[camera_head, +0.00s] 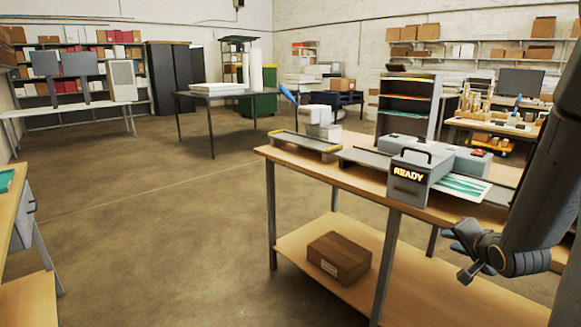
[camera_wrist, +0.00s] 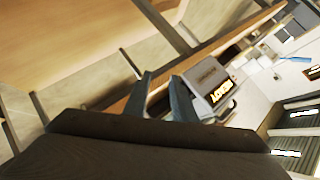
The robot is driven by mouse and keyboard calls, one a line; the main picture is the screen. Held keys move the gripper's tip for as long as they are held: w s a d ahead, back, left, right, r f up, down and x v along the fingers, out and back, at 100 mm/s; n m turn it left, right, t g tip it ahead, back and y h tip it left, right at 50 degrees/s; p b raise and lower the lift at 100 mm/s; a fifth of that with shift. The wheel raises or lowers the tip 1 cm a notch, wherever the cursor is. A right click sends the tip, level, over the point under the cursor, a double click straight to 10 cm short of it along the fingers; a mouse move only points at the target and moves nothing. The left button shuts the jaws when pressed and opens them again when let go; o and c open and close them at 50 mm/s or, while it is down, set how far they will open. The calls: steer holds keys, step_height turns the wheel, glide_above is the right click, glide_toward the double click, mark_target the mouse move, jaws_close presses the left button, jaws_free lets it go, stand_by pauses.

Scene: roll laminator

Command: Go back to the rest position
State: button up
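My gripper (camera_head: 450,241) hangs at the right of the head view, in front of the workbench edge and below the bench top. In the wrist view its two fingers (camera_wrist: 161,78) stand apart with nothing visible between them. The grey roll laminator (camera_head: 411,178) sits on the workbench (camera_head: 335,177), its display lit with "READY". It also shows in the wrist view (camera_wrist: 208,78), just beyond the fingers. A sheet with green and white markings (camera_head: 465,187) lies at the laminator's right side. My gripper is apart from both.
A cardboard box (camera_head: 339,258) lies on the lower shelf. Another table (camera_head: 12,215) stands at the left edge. The floor (camera_head: 150,220) between is clear.

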steer(key=s+a+f+n+g, duration=0.1)
steer(key=s+a+n+g, duration=0.25)
steer(key=a, duration=0.35)
steer(key=s+a+f+n+g, duration=0.1)
steer(key=s+a+n+g, duration=0.25)
steer(key=a, duration=0.45)
steer(key=s+a+r+n+g+y, duration=0.1)
steer(key=s+a+n+g, duration=0.3)
steer(key=s+a, duration=0.7)
steer(key=s+n+y, duration=0.1)
steer(key=s, duration=0.3)
steer(key=shift+a, duration=0.35)
